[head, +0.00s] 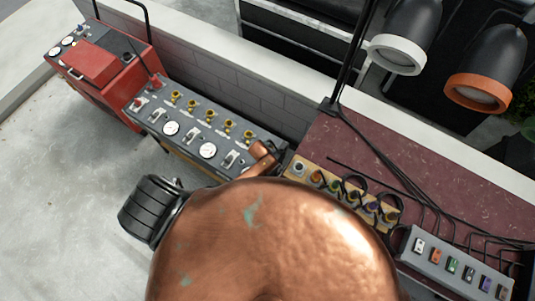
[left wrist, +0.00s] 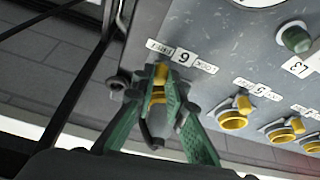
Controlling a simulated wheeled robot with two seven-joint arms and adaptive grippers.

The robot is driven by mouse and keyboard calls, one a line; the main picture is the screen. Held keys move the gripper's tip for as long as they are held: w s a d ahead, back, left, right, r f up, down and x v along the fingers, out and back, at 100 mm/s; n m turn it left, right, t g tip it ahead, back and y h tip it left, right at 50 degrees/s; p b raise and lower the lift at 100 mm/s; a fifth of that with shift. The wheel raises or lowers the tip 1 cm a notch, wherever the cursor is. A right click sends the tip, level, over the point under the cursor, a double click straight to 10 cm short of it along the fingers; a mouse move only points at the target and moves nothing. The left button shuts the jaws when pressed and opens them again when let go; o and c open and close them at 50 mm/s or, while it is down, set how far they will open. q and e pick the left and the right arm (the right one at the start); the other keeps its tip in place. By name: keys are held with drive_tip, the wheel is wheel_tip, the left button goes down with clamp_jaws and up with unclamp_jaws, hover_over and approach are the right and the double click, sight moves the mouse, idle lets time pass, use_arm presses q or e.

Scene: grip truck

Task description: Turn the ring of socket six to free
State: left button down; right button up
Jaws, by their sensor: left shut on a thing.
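In the left wrist view, socket six's yellow ring (left wrist: 157,94) sits near the end of a grey panel, under an upside-down "6" label (left wrist: 183,57). The labels beside the 6 seem to read free on the left and lock on the right. My left gripper (left wrist: 160,88) has its green fingers closed around this ring. The fingers cover its sides, so I cannot tell which way it is turned. My right gripper is not visible.
Socket five's ring (left wrist: 232,118) and more yellow sockets lie to the right in the left wrist view. In the head view a red machine (head: 105,80) stands left of the panel. A strip with coloured plugs (head: 318,177), cables and a grey switch box (head: 455,262) lie to the right.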

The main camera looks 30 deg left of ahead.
use_arm(q)
drive_tip(key=c, duration=1.9)
unclamp_jaws()
drive_tip(key=shift+c, duration=0.2)
drive_tip(key=shift+r, duration=0.15)
drive_tip(key=v, duration=1.1)
drive_tip(key=shift+s+r, duration=0.15)
drive_tip(key=shift+r, duration=0.25)
